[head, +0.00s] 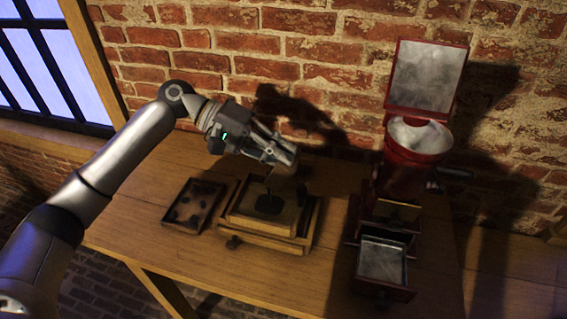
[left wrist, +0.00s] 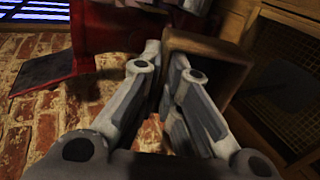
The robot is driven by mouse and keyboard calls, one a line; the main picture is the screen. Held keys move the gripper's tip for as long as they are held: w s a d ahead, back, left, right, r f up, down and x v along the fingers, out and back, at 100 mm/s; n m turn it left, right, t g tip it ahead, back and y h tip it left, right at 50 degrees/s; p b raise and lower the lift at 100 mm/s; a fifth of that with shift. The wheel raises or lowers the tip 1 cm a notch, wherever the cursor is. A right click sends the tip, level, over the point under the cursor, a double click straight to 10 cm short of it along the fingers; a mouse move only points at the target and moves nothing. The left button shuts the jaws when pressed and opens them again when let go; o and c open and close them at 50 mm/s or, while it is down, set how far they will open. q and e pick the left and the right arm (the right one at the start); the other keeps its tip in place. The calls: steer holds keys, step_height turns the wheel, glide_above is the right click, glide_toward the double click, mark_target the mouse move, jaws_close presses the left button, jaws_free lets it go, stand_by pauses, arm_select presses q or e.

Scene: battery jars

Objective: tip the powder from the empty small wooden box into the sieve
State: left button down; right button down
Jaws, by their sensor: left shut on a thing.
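My left gripper (head: 284,154) is shut on the small wooden box (left wrist: 212,46), with one wall between its fingers. In the head view the box is mostly hidden by the gripper and lies in shadow, above the sieve. It looks tilted, and its inside cannot be seen. The sieve (head: 241,207) is a square wooden frame with a mesh, standing on a wider wooden base. A dark patch (head: 269,205) lies on its mesh, with a thin dark streak above it. The sieve's frame and mesh also show at the right in the left wrist view (left wrist: 288,92). My right gripper is out of view.
A shallow wooden tray (head: 193,205) with several dark pieces sits left of the sieve. A red grinder (head: 405,175) with a raised lid and a metal bowl stands at the right, and an open metal-lined drawer (head: 382,262) is in front of it. A brick wall closes the back.

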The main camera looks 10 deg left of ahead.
arm_select(q)
steer(key=shift+a+f+h+b, duration=0.35)
steer(key=shift+a+h+b, duration=0.3)
steer(key=shift+h+b, duration=0.55)
steer(key=shift+a+r+h+b, duration=0.1)
steer(key=shift+a+h+b, duration=0.55)
steer(key=shift+h+b, duration=0.7)
steer(key=shift+a+r+h+b, duration=0.1)
steer(key=shift+a+h+b, duration=0.7)
steer(key=shift+b, duration=0.95)
steer(key=shift+d, duration=0.15)
